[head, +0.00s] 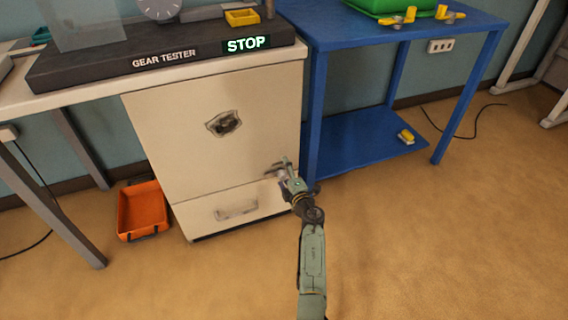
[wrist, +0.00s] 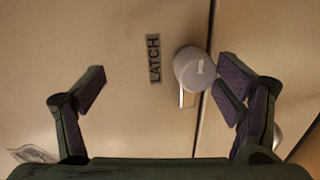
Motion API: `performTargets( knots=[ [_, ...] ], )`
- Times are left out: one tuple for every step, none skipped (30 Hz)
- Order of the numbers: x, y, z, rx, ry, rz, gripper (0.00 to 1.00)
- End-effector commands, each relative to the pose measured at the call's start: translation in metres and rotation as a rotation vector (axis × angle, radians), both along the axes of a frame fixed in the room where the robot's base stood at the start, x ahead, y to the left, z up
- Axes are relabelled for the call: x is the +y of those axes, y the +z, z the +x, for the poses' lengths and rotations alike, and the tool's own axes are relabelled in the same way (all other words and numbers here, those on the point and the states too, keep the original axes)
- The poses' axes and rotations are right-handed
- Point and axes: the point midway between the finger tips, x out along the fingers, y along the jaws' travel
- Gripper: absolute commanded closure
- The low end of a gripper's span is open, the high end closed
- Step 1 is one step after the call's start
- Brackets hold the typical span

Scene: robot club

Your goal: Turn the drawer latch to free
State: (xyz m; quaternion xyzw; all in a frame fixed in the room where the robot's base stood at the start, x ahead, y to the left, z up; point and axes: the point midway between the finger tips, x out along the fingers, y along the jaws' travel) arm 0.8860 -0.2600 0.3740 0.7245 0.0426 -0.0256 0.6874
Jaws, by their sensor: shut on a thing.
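The drawer latch is a grey round knob (wrist: 194,68) with a pale strip below it in the wrist view. It sits on the cream panel beside the drawer seam, next to a LATCH label (wrist: 154,58). In the head view my gripper (head: 281,172) is at the cabinet's lower right and hides the latch. The drawer (head: 190,218) is closed, with a pale handle (head: 237,210).
A blue table (head: 372,140) stands close to the right of the cabinet. An orange tray (head: 142,211) lies on the floor to the left. A gear tester (head: 120,66) with a STOP sign is on the bench above.

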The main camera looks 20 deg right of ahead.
Motion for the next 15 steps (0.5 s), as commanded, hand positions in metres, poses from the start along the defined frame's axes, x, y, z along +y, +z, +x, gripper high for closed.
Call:
performTargets(
  knots=[
    [-0.006, 0.025, -0.001, -0.031, -0.001, -0.002, 0.39],
    [-0.006, 0.025, -0.003, -0.031, -0.001, -0.003, 0.40],
    [-0.007, 0.025, -0.006, -0.031, -0.002, -0.004, 0.38],
    [-0.007, 0.025, -0.008, -0.032, -0.003, -0.004, 0.35],
    [-0.007, 0.024, -0.010, -0.031, -0.003, -0.004, 0.35],
    [-0.006, 0.023, -0.013, -0.030, -0.003, -0.003, 0.43],
    [-0.006, 0.022, -0.016, -0.029, -0.003, -0.003, 0.50],
    [-0.005, 0.021, -0.018, -0.027, -0.002, -0.002, 0.50],
    [-0.004, 0.019, -0.021, -0.024, -0.002, -0.001, 0.50],
    [-0.004, 0.017, -0.024, -0.023, -0.002, -0.001, 0.50],
    [-0.003, 0.016, -0.026, -0.021, -0.002, 0.000, 0.50],
    [-0.002, 0.014, -0.029, -0.020, -0.002, 0.002, 0.50],
    [-0.002, 0.014, -0.032, -0.019, -0.001, 0.002, 0.50],
    [-0.002, 0.013, -0.034, -0.018, -0.001, 0.002, 0.50],
    [-0.002, 0.012, -0.037, -0.017, -0.001, 0.002, 0.50]
  ],
)
